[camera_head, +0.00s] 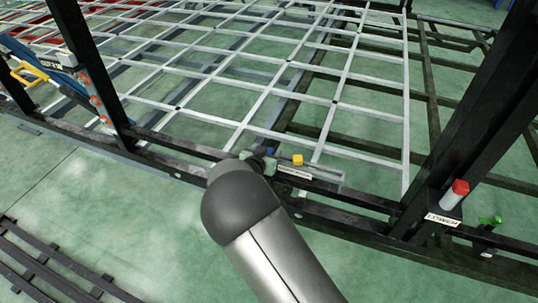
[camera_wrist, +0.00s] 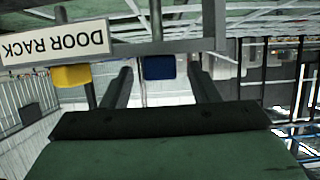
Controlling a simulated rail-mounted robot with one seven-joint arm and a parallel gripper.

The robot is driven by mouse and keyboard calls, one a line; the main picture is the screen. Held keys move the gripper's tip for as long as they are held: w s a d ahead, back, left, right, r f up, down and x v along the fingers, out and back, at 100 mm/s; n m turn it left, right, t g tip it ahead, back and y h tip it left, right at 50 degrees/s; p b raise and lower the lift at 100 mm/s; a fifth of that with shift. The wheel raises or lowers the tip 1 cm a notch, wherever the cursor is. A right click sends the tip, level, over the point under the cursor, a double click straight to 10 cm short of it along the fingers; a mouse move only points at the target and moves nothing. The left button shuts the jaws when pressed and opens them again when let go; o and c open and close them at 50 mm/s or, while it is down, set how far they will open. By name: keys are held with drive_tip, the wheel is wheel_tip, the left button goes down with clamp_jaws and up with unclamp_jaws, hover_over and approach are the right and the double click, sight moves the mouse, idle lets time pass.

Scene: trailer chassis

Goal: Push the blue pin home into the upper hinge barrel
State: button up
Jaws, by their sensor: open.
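The blue pin's square head (camera_wrist: 159,67) shows in the wrist view between the two fingers of my gripper (camera_wrist: 162,78). There is a visible gap on each side of the head, and the jaws are open. I cannot tell how deep the fingers reach around it. I cannot make out the upper hinge barrel for certain in either view.
A yellow block (camera_head: 297,160) sits right of my gripper, by the DOOR RACK label (camera_wrist: 54,45). A red-capped cylinder (camera_head: 453,195) and a green piece (camera_head: 490,221) stand at the right post. A dark post (camera_head: 90,70) rises at left. Green floor (camera_head: 130,210) is open in front.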

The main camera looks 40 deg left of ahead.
drive_tip(key=shift+x, duration=0.8)
drive_tip(key=shift+r, duration=0.1)
drive_tip(key=c, duration=1.1)
